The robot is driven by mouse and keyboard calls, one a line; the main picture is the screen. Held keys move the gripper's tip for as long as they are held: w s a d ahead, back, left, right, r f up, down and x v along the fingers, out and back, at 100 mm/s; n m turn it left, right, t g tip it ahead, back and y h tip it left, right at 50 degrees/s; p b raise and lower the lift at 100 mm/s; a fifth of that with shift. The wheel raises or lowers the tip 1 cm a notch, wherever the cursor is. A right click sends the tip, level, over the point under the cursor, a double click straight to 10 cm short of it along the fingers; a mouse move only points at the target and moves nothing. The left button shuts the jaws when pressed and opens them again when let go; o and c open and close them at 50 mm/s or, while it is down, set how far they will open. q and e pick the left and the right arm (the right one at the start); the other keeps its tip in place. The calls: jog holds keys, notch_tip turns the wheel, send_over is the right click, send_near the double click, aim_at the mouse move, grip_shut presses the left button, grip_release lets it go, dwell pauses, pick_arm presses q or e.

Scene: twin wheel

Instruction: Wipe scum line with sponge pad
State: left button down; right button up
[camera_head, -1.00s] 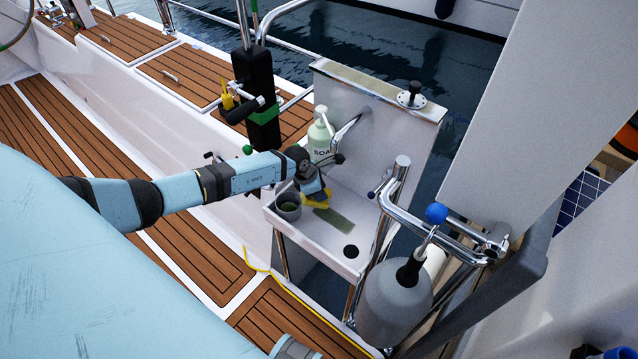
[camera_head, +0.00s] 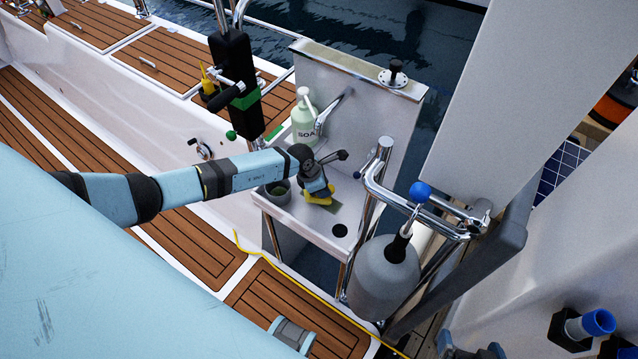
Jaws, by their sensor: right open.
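My right gripper (camera_head: 317,188) is over the white sink counter (camera_head: 287,215), pointing down. It is open, and a yellow sponge pad (camera_head: 320,198) shows at its fingertips, low against the counter. I cannot tell whether the fingers touch the pad on both sides. The scum line, a dull green patch (camera_head: 337,208), shows only as a small part beside the pad; the rest is covered or gone, I cannot tell which. My left gripper does not show.
Steel rails (camera_head: 372,190) and a grey tank (camera_head: 385,280) stand at the right. A dark drain hole (camera_head: 340,231) is near the counter's front.

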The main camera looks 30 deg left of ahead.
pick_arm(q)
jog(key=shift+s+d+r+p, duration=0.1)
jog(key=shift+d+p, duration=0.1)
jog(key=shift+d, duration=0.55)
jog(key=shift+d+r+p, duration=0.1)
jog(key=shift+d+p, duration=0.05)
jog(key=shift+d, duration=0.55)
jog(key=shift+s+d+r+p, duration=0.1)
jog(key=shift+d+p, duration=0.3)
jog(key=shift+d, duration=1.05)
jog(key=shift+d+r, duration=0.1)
